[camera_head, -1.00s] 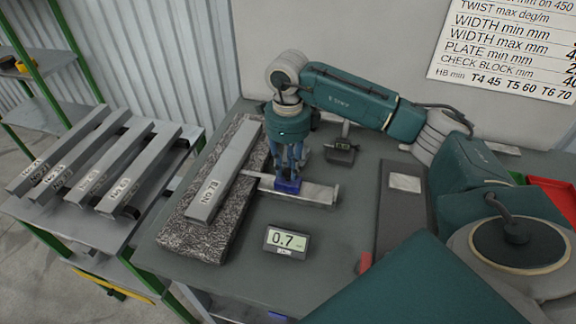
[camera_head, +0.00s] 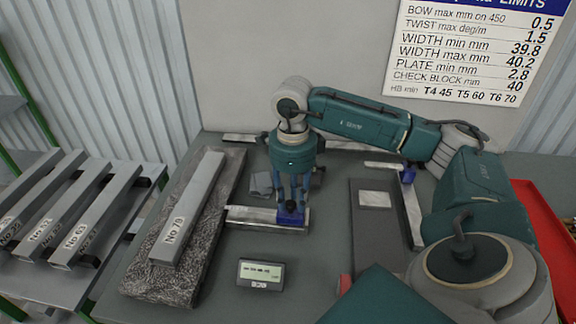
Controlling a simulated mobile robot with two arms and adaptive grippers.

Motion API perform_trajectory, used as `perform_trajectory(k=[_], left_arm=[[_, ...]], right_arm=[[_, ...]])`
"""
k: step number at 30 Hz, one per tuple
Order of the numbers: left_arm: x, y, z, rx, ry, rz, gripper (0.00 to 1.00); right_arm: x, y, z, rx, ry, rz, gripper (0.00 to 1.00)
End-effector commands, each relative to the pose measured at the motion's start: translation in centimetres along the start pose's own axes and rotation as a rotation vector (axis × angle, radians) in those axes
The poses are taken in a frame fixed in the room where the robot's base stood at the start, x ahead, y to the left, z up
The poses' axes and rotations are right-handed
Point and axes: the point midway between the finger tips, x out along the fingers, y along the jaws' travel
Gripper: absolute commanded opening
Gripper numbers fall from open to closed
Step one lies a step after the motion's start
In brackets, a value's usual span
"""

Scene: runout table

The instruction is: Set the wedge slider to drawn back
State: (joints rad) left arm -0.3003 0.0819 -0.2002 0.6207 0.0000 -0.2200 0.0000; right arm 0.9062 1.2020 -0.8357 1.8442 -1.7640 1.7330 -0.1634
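The wedge slider looks to be the small blue block (camera_head: 291,213) on a flat metal strip (camera_head: 250,213) lying on the table. The block sits near the strip's right end, and the strip's left tip lies a little apart from the grey bar marked No 79 (camera_head: 190,205). My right gripper (camera_head: 291,204) comes down from above with its fingers at the block and appears closed on it; the fingertips are partly hard to make out. My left gripper is not in view.
The bar rests on a dark speckled stone block (camera_head: 145,275). A small display (camera_head: 261,274) stands in front, its text unreadable. At right lie a dark plate (camera_head: 375,240), another metal tool with a blue block (camera_head: 407,175), and a red tray (camera_head: 540,220). More bars fill the left rack.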

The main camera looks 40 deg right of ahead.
Motion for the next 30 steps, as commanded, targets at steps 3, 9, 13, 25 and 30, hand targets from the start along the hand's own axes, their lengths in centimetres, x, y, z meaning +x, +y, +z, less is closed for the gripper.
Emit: perform_trajectory(k=[3,9,13,25,30], left_arm=[[0.0,0.0,0.0,0.0,0.001,0.0,0.4],[0.0,0.2,0.0,-0.002,0.0,0.002,0.4],[0.0,0.1,0.0,-0.002,0.0,0.002,0.4],[0.0,0.1,0.0,-0.001,0.0,0.002,0.4],[0.0,0.1,0.0,-0.001,0.0,0.001,0.4]], right_arm=[[0.0,0.0,0.0,0.0,0.0,0.0,0.42],[0.0,0.1,0.1,-0.001,-0.003,0.001,0.42],[-0.9,0.0,0.2,-0.001,-0.006,0.0,0.42],[-9.2,-0.1,0.0,0.0,-0.009,-0.002,0.42],[-11.2,-0.1,-0.2,0.001,-0.005,-0.002,0.42]])
